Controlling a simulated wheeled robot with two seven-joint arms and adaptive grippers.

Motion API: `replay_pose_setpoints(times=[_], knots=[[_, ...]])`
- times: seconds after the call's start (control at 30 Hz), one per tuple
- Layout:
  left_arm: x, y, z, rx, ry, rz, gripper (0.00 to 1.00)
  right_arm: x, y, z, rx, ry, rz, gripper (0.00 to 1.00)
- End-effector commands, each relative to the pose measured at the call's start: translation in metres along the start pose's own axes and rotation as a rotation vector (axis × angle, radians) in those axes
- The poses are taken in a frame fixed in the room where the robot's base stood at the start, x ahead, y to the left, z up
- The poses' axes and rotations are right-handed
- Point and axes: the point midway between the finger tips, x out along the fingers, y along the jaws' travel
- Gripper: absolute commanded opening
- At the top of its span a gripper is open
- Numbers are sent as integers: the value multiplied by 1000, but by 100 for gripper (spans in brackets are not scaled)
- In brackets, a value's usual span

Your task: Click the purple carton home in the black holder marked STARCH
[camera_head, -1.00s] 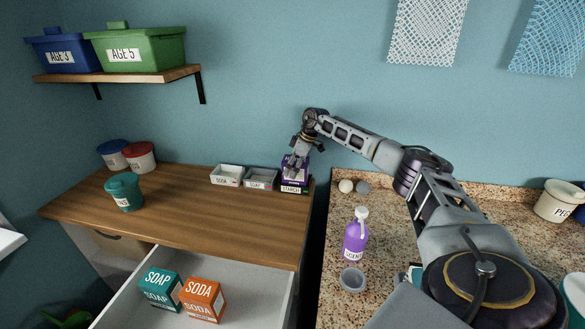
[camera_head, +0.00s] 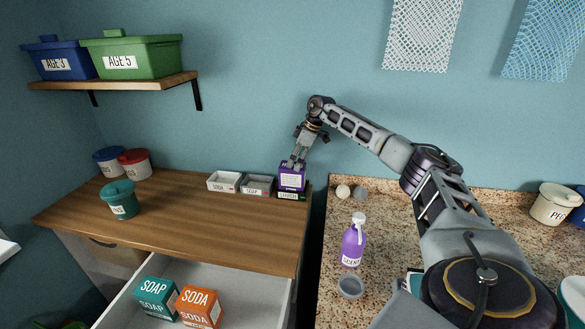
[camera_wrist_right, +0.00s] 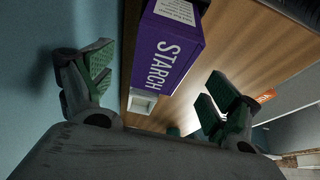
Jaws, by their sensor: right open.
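The purple carton (camera_head: 292,178) stands upright in the black holder (camera_head: 291,195) at the right end of the wooden counter. The holder's front label is small in the head view; the carton hides most of its inside. I cannot tell whether the carton is fully seated. In the right wrist view the carton (camera_wrist_right: 168,48) shows its STARCH side. My right gripper (camera_head: 294,163) is just above the carton's top. In the right wrist view its fingers (camera_wrist_right: 155,95) are wide apart with nothing between them. My left gripper is not in view.
Two grey-white holders, SODA (camera_head: 224,182) and SOAP (camera_head: 258,186), sit left of the black one. An open drawer (camera_head: 240,290) holds a teal SOAP box (camera_head: 156,299) and an orange SODA box (camera_head: 199,306). A purple bottle (camera_head: 353,243) stands on the granite counter.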

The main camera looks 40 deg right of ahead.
Motion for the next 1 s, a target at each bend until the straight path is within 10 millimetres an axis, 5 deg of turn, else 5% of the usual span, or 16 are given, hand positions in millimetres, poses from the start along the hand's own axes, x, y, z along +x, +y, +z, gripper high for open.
replay_pose_setpoints(times=[0.4,1.0], knots=[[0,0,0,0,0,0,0,-46,0,0,0,0,0,89],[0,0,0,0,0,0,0,-49,0,0,0,0,0,89]])
